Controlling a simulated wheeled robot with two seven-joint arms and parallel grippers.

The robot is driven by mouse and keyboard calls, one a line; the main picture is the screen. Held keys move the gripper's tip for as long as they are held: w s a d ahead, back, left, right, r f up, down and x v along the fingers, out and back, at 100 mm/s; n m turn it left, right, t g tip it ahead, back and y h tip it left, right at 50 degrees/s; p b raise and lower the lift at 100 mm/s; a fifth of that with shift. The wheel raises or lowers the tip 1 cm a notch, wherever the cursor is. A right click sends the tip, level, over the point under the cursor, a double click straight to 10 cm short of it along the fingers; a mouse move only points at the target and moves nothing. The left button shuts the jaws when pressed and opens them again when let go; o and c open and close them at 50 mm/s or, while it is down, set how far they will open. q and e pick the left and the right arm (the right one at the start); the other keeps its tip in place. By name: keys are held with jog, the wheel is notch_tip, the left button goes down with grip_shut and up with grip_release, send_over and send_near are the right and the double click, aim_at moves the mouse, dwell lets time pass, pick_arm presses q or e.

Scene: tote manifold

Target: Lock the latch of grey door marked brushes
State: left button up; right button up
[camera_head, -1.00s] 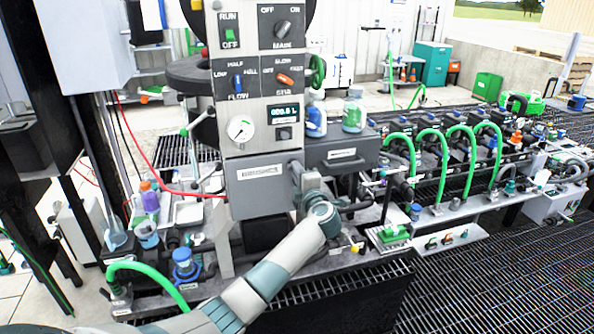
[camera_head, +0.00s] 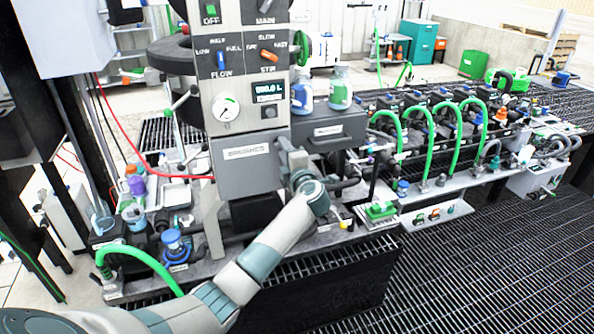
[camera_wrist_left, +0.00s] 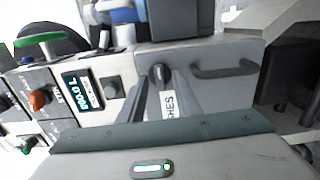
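The grey door (camera_head: 240,178) marked BRUSHES is on the front of the upright panel in the head view and looks shut. In the left wrist view the door (camera_wrist_left: 205,52) shows a bar handle (camera_wrist_left: 225,70) and part of its white label (camera_wrist_left: 169,103). A small black latch knob (camera_wrist_left: 160,74) sits near the door's edge. My left gripper (camera_head: 284,148) is at the door's right edge. In the wrist view its fingers (camera_wrist_left: 161,80) are apart, on either side of the knob. I cannot tell whether they touch it. My right gripper is out of view.
A dark drawer (camera_head: 336,133) lies just right of the door, with jars (camera_head: 340,90) on top. Dials, switches and a display (camera_head: 268,91) are above the door. Green hoses (camera_head: 430,140) stand on the right bench. A bottle (camera_head: 135,180) stands at left.

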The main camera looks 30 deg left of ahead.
pick_arm(q)
jog(key=b+v, duration=0.4)
jog(key=v, duration=1.2)
jog(key=shift+s+d, duration=0.15)
jog(key=shift+d, duration=0.25)
